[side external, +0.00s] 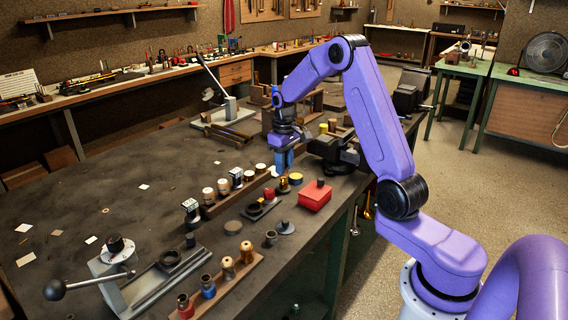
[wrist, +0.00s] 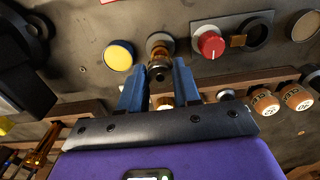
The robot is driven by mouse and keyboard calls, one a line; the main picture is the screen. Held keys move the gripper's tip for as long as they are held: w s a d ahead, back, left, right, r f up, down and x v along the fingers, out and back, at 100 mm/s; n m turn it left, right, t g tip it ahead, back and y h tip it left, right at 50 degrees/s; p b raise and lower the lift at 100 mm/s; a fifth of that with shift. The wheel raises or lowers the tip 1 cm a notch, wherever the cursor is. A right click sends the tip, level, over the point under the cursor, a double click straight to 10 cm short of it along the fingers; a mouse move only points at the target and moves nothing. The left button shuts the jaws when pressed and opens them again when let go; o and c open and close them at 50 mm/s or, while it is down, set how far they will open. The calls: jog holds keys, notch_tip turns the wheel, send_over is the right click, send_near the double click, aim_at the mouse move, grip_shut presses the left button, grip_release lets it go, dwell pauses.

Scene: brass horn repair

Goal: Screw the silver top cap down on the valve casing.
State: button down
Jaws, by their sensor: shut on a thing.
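My gripper (side external: 279,168) is low over the workbench, pointing down, with blue fingers. In the wrist view its fingertips (wrist: 157,74) are close on either side of a small dark metallic piece (wrist: 158,72), which I take to be the top cap; its silver colour does not show clearly. Just beyond the fingertips a brass-coloured upright part with a silvery ring (wrist: 160,42), seemingly the valve casing, stands in line with that piece. It shows small and dark in the side view (side external: 283,186). I cannot tell whether cap and casing touch.
A yellow disc (wrist: 119,55) is left of the casing and a red knob (wrist: 211,44) is right of it. A wooden rack (side external: 225,199) with several pale-topped pieces runs close by. A red box (side external: 314,196) is near the bench edge. The bench's left side is mostly open.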

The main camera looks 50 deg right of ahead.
jog(key=shift+f, duration=1.2)
jog(key=c, duration=1.3)
grip_release()
jog(key=shift+f, duration=0.1)
jog(key=shift+c, duration=0.2)
grip_shut()
jog(key=m, duration=0.4)
jog(key=m, duration=0.4)
